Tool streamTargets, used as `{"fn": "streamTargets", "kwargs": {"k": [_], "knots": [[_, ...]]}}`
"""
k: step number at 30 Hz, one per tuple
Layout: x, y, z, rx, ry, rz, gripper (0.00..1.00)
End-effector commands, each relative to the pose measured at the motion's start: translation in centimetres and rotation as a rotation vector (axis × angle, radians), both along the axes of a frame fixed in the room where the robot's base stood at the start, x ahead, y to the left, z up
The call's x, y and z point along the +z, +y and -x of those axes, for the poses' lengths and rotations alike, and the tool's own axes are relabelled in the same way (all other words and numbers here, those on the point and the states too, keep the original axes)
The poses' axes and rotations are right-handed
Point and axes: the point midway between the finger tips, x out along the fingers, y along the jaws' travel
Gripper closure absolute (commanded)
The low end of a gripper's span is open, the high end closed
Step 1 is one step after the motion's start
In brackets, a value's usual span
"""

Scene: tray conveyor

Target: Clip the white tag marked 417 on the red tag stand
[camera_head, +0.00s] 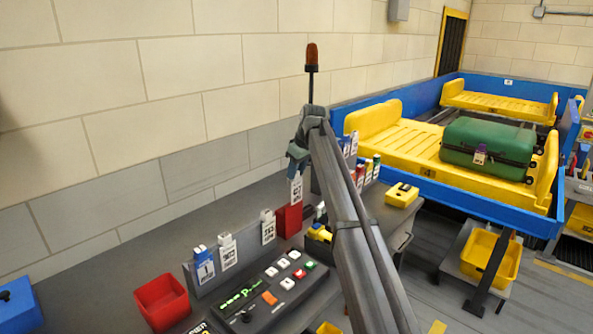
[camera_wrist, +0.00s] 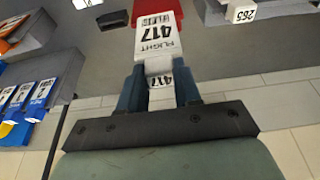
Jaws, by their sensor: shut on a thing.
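The white tag marked 417 (camera_wrist: 158,42) is held between the two fingers of my gripper (camera_wrist: 160,88), and the lettering "FLIGHT 417" faces the wrist camera. In the head view my gripper (camera_head: 297,160) is above the bench by the wall, with the white tag (camera_head: 296,188) hanging upright under it. The red tag stand (camera_head: 290,220) is directly below the tag. The red stand (camera_wrist: 149,10) also shows at the tag's far end in the wrist view. The tag's lower end meets or overlaps the stand in both views; I cannot tell whether it is clipped on.
White tags (camera_head: 268,228) (camera_head: 227,252) and a blue-white tag (camera_head: 203,268) stand on a grey rail to the left. A red bin (camera_head: 162,300) and a button panel (camera_head: 268,290) are in front. More coloured tags (camera_head: 360,172) stand behind my arm. A green suitcase (camera_head: 487,148) lies on a yellow tray.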

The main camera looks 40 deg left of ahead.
Motion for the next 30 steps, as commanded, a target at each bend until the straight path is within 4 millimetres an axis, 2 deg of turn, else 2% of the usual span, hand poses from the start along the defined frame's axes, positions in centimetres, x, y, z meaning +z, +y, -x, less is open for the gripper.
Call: {"fn": "streamTargets", "kwargs": {"k": [30], "knots": [[-5.6, 0.0, 0.0, 0.000, 0.000, 0.001, 1.00]]}}
